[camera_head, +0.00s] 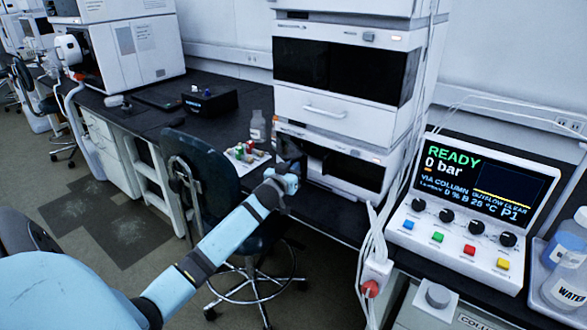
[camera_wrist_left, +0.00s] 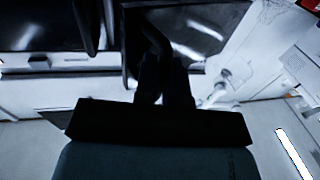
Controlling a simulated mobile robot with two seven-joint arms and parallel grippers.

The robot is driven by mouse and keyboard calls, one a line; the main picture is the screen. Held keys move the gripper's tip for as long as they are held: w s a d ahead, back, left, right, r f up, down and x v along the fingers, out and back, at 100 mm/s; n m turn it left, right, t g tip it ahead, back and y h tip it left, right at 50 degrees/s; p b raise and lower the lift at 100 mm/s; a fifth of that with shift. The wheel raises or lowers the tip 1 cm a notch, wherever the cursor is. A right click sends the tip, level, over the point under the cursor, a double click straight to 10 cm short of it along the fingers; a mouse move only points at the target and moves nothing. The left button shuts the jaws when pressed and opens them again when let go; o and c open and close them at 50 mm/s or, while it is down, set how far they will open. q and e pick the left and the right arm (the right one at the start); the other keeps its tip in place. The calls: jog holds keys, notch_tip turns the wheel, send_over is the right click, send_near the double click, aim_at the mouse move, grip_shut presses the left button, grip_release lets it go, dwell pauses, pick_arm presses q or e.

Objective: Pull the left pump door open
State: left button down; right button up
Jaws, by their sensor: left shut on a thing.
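The pump module (camera_head: 372,157) is the lowest white unit of the instrument stack, with a dark front. My left gripper (camera_head: 287,165) is at the left part of that front and hides much of the left pump door there. In the left wrist view the gripper's dark fingers (camera_wrist_left: 166,82) are close together, shut on a part of a dark glossy door panel (camera_wrist_left: 200,30). The held part is too dark to make out. A gap shows beside this panel, so the door looks partly swung out; how far is unclear. My right gripper is not in view.
A chair (camera_head: 190,165) stands close to my left arm, in front of the bench. A tray of small vials (camera_head: 246,153) and a bottle (camera_head: 257,127) sit left of the stack. A control console (camera_head: 470,205) and hanging cables (camera_head: 377,235) are at the right.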

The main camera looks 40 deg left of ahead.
pick_arm(q)
jog(key=s+a+p, duration=0.4)
jog(key=s, duration=0.1)
jog(key=shift+a, duration=0.2)
jog(key=c, duration=1.5)
grip_release()
jog(key=p+v, duration=0.1)
jog(key=v, duration=1.2)
jog(key=shift+s+d, duration=0.1)
jog(key=shift+s, duration=0.3)
